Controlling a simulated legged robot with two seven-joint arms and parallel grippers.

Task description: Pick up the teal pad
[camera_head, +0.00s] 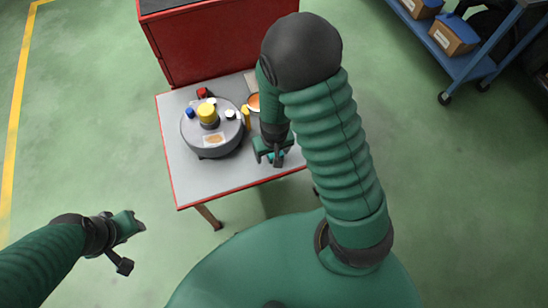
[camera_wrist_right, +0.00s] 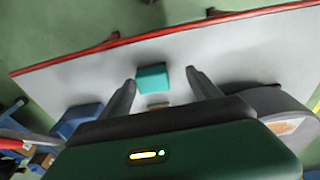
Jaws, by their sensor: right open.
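The teal pad (camera_wrist_right: 153,78) lies on the grey tabletop in the right wrist view, between the spread fingertips of my right gripper (camera_wrist_right: 161,78). It sits beyond the palm, and neither finger clearly touches it. In the head view a bit of the teal pad (camera_head: 278,155) shows at my right gripper (camera_head: 271,156), over the right part of the table; the rest is hidden by the gripper. My right gripper is open and empty. My left gripper (camera_head: 136,232) is off to the left, over the floor, away from the table; its jaw opening is unclear.
The table (camera_head: 190,188) has a red edge. A round grey turntable (camera_head: 215,146) on it carries a yellow jar (camera_head: 208,114) and several small items. An orange-topped dish (camera_head: 254,102) is close to my right arm. A red cabinet (camera_head: 205,48) stands behind; a blue shelf cart (camera_head: 445,58) is far right.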

